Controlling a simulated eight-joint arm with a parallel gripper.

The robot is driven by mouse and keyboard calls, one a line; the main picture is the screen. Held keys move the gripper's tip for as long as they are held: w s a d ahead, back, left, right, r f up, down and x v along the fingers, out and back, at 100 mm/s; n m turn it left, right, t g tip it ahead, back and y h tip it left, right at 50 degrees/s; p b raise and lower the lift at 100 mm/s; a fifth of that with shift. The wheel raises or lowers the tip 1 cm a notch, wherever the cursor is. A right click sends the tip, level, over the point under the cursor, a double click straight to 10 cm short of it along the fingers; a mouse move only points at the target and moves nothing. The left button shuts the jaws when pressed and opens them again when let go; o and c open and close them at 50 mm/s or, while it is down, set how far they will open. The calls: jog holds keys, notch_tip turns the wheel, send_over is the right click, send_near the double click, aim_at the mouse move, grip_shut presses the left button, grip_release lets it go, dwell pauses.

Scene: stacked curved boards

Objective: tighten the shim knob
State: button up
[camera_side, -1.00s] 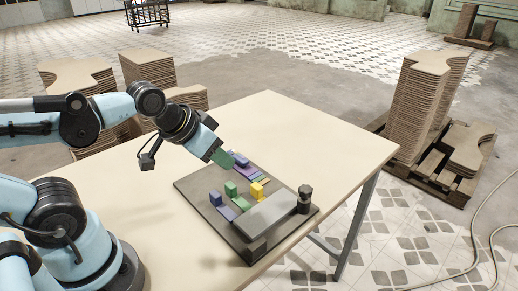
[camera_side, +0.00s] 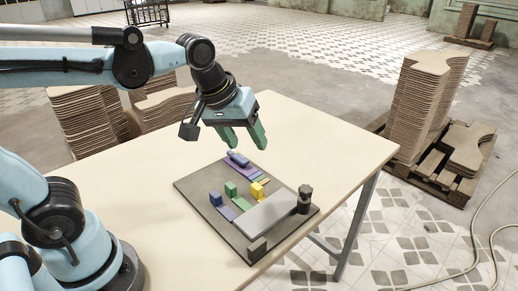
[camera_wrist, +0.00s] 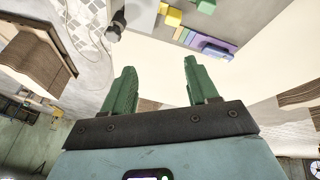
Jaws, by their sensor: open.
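The shim knob seems to be the dark knob (camera_side: 305,194) standing at the right corner of the dark board (camera_side: 191,184), beside a grey plate (camera_side: 265,216). In the wrist view the dark knob (camera_wrist: 119,18) shows at the top, left of centre. My gripper (camera_side: 247,138) is open and empty, raised above the far side of the board, up and left of the knob. Its two green fingers stand apart in the wrist view (camera_wrist: 157,78), with nothing between them.
Blue (camera_side: 215,198), green (camera_side: 231,188) and yellow (camera_side: 257,190) blocks stand on the board, with a purple-blue piece (camera_side: 238,160) at its far end. A dark block (camera_side: 257,246) sits at the near corner. The table (camera_side: 340,150) is clear around the board. Stacked curved boards (camera_side: 425,100) stand on the floor.

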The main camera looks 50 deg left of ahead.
jog(key=w+d+r+n+g, duration=0.2)
jog(key=w+d+n, duration=0.2)
jog(key=w+n, duration=0.1)
jog(key=n+g, duration=0.3)
jog(key=n, duration=0.3)
send_near(306, 188)
notch_tip(306, 188, down, 9)
jog(key=shift+s+d+r, duration=0.1)
jog(key=shift+d+r, duration=0.05)
jog(key=c, duration=1)
jog(key=shift+c, duration=0.2)
